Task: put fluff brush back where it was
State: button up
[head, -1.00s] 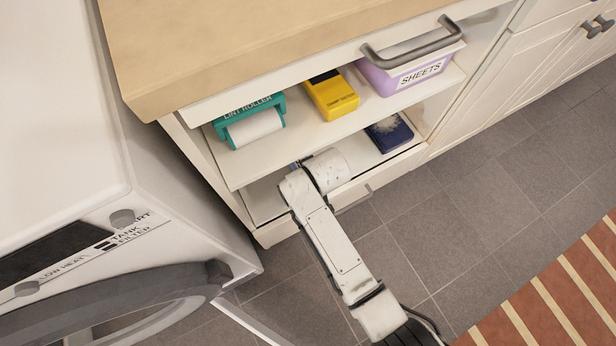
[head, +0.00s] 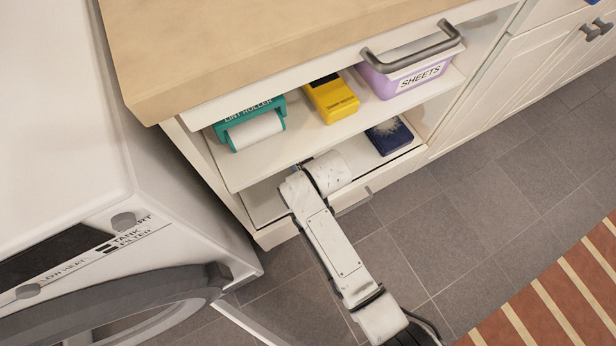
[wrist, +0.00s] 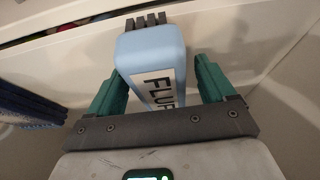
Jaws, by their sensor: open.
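The fluff brush (wrist: 152,48) is a light blue block with a white label reading "FLUF" and dark bristle tufts at its far end, seen in the wrist view. My gripper (wrist: 162,82) is open, with one green finger on each side of the brush. A narrow gap shows at the right finger; I cannot tell whether the left finger touches. In the head view my arm reaches into the lower shelf (head: 264,205) of the white cabinet, and the brush and fingertips are hidden there.
On the upper shelf stand a teal lint roller (head: 250,125), a yellow box (head: 332,98) and a lilac "SHEETS" bin (head: 410,74). A dark blue item (head: 389,136) lies at the right of the lower shelf. A white machine (head: 110,220) stands close on the left.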

jog(key=p+v, duration=0.3)
jog(key=v, duration=0.4)
jog(key=shift+r, duration=0.1)
jog(key=s+d+r+m+g+h, duration=0.1)
jog(key=s+d+r+m, duration=0.2)
jog(key=s+d, duration=0.9)
jog(key=s+d+r+m+g+h, duration=0.1)
jog(key=s+d+r+m, duration=0.2)
jog(key=s+d, duration=0.9)
jog(key=d+m, duration=0.1)
jog(key=d, duration=0.4)
jog(key=shift+r+g+h, duration=0.2)
jog(key=shift+g+h, duration=0.2)
